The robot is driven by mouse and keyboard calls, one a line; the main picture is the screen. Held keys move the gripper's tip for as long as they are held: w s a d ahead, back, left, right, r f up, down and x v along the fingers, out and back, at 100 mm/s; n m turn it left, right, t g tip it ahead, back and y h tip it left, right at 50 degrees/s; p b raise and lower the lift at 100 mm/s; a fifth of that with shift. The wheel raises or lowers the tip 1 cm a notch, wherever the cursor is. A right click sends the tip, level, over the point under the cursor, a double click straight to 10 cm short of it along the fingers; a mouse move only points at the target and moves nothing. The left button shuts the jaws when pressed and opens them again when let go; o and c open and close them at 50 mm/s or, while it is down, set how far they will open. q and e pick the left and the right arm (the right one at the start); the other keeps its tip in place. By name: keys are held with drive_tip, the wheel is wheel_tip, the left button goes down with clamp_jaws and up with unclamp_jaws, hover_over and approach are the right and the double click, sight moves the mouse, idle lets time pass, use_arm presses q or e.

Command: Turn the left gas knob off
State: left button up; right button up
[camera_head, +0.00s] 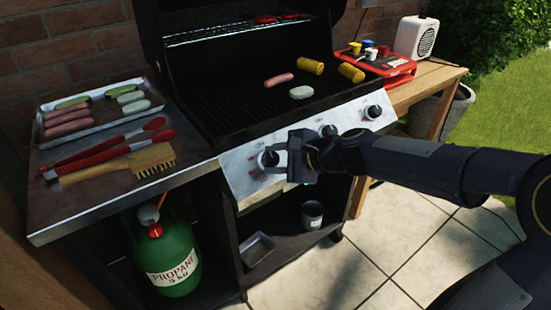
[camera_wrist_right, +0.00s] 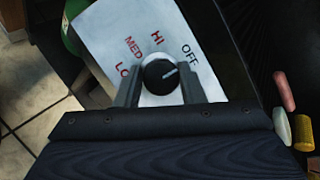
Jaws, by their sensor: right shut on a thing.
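The left gas knob (camera_head: 268,158) is a round black knob on the grill's silver front panel. My right gripper (camera_head: 278,160) comes in from the right and is shut on this knob. In the right wrist view the knob (camera_wrist_right: 159,77) sits between the two fingers of my right gripper (camera_wrist_right: 161,88). Its white pointer line tilts up and right, roughly toward the OFF print (camera_wrist_right: 190,55). HI, MED and a partly hidden LO print curve around to the left. My left gripper is not in view.
The middle knob (camera_head: 328,131) and right knob (camera_head: 373,112) are on the same panel. A tray (camera_head: 150,85) of sausages, tongs and a brush lie on the left shelf. A green propane bottle (camera_head: 173,255) stands below. Sausage and corn lie on the grate (camera_head: 240,100).

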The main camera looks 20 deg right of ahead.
drive_tip(key=o, duration=1)
drive_tip(key=shift+d+r, duration=0.1)
drive_tip(key=p+v, duration=0.2)
drive_tip(key=v, duration=0.5)
drive_tip(key=shift+s+d+r, duration=0.15)
drive_tip(key=shift+s+d, duration=0.05)
drive_tip(key=shift+s, duration=0.05)
drive_tip(key=s+f+n+g+h, duration=0.2)
drive_tip(key=s+f+n, duration=0.2)
drive_tip(key=s+n, duration=0.55)
drive_tip(key=s+f+n+g+h, duration=0.2)
drive_tip(key=s+f+n, duration=0.3)
drive_tip(key=s, duration=0.7)
drive_tip(key=shift+n, duration=0.85)
drive_tip(key=r+p, duration=1.3)
drive_tip(key=d+r+p, duration=0.1)
drive_tip(key=r+p, duration=0.5)
drive_tip(key=r, duration=0.1)
drive_tip(key=shift+s+r+p, duration=0.2)
drive_tip(key=shift+s+p, duration=0.1)
drive_tip(key=shift+s, duration=0.1)
